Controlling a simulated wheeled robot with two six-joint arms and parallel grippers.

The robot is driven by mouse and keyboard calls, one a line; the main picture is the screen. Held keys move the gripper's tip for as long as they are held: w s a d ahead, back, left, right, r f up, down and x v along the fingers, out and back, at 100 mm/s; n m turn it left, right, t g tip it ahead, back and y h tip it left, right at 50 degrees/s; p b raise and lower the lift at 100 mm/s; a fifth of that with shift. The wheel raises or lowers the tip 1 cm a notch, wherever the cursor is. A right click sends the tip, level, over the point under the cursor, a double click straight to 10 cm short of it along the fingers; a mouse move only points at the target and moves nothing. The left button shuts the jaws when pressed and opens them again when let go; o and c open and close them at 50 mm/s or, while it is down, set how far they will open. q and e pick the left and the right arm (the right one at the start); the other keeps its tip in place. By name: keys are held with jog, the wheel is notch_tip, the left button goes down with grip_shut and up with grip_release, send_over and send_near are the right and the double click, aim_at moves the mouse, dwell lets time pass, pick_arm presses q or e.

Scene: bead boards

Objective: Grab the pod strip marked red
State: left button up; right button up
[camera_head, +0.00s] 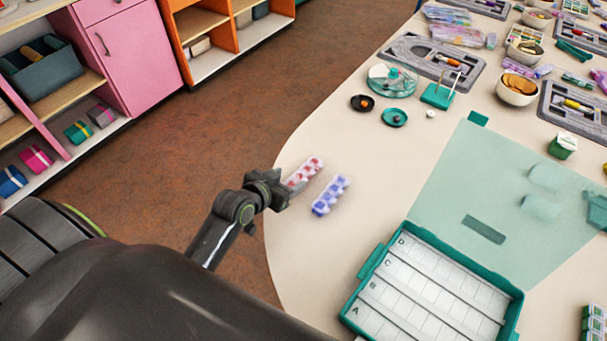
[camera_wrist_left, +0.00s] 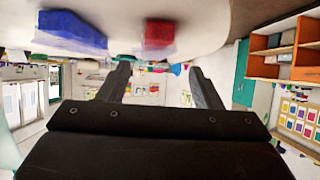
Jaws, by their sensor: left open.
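The red pod strip (camera_head: 306,171) lies on the cream table near its left edge. A blue-purple pod strip (camera_head: 330,194) lies beside it, to the right. My left gripper (camera_head: 285,189) is at the near end of the red strip, at the table edge. In the left wrist view its two fingers (camera_wrist_left: 160,85) stand apart with nothing between them. There the red strip (camera_wrist_left: 159,35) shows beyond the fingertips, in line with the gap, and the blue strip (camera_wrist_left: 72,33) is off to the left. My right gripper does not show.
An open teal compartment box (camera_head: 372,262) with lettered rows stands at front right, its clear lid spread behind it. Small teal dishes (camera_head: 393,117), grey trays (camera_head: 411,47) and a bowl (camera_head: 517,92) are farther back. The table around the strips is clear.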

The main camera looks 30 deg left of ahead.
aim_at(300, 176)
pick_arm(q)
jog(key=shift+d+x, duration=0.2)
jog(key=shift+x, duration=0.95)
jog(key=shift+d+x, duration=0.25)
jog(key=shift+x, duration=0.9)
jog(key=shift+w+f, duration=0.4)
jog(key=shift+w, duration=0.05)
jog(key=c, duration=1)
